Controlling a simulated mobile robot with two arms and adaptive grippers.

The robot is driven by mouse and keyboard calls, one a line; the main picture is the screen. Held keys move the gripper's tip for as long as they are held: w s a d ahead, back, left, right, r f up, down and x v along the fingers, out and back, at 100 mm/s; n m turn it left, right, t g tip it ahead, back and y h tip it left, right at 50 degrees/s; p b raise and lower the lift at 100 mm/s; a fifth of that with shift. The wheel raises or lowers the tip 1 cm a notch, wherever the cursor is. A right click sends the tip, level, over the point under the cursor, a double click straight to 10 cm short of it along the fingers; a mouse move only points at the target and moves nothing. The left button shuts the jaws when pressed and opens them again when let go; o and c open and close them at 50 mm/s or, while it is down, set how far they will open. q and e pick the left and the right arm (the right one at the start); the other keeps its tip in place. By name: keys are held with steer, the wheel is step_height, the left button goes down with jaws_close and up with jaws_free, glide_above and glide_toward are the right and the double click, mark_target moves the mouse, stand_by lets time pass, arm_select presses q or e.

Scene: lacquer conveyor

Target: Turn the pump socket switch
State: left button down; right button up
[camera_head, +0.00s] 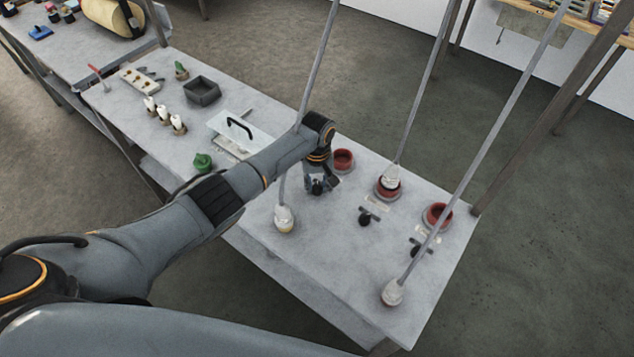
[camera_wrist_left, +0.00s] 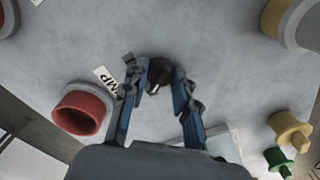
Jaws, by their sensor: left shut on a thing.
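The pump socket switch is a black knob (camera_wrist_left: 157,76) on the grey table, beside a white label (camera_wrist_left: 106,78) whose visible letters read "MP". My left gripper (camera_wrist_left: 160,88) has a finger on either side of the knob and is shut on it. In the head view, my left gripper (camera_head: 320,187) points down at the table and hides the switch. A red socket (camera_wrist_left: 80,110) with an empty opening is next to the label. It appears beside my gripper in the head view (camera_head: 343,160). My right gripper is not in view.
Two more red sockets stand to the right, one with a white plug (camera_head: 391,178), one empty (camera_head: 437,216). Black switches (camera_head: 366,218) (camera_head: 415,248) are near them. Hanging rods end at a plug left of my gripper (camera_head: 284,218) and another at front right (camera_head: 393,292).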

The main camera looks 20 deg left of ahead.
mark_target(317, 185)
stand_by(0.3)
arm_select(q)
steer(key=c, duration=1)
jaws_free()
steer(key=shift+c, duration=0.2)
steer(key=shift+r, duration=0.1)
step_height(317, 185, up, 12)
